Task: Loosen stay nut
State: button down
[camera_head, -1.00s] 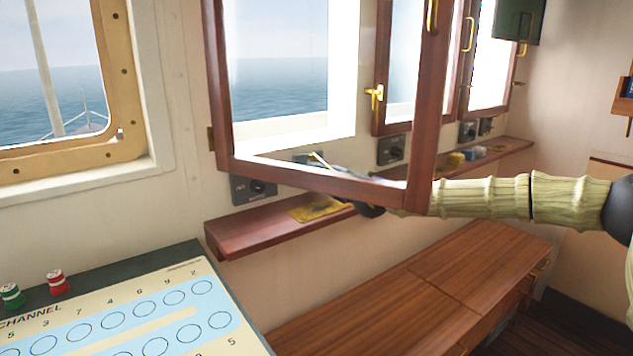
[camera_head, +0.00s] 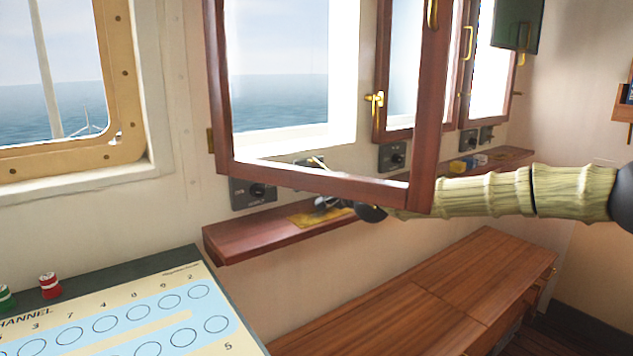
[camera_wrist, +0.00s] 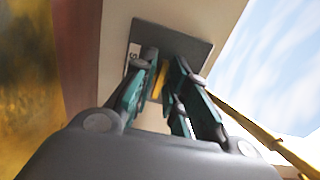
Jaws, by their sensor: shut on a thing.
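My gripper (camera_wrist: 163,66) shows in the wrist view with two green and dark fingers closed on a small brass piece (camera_wrist: 159,79), which looks like the stay nut. The fingers hide most of it. A thin brass stay rod (camera_wrist: 245,125) runs diagonally to the right of the fingers. In the head view my gripper (camera_head: 328,203) is small, behind the lower rail of the open wooden window frame (camera_head: 320,184). The contact itself is hidden in the head view.
A dark wall switch plate (camera_head: 252,193) is left of the gripper; another shows behind the fingertips. A wooden shelf (camera_head: 235,238) with a yellow item runs below. A channel panel (camera_head: 150,315) stands at front left, a wooden cabinet (camera_head: 420,295) below right.

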dwell(0.4)
jog(key=c, duration=1.5)
grip_release()
jog(key=shift+o, duration=0.2)
jog(key=v, duration=1.2)
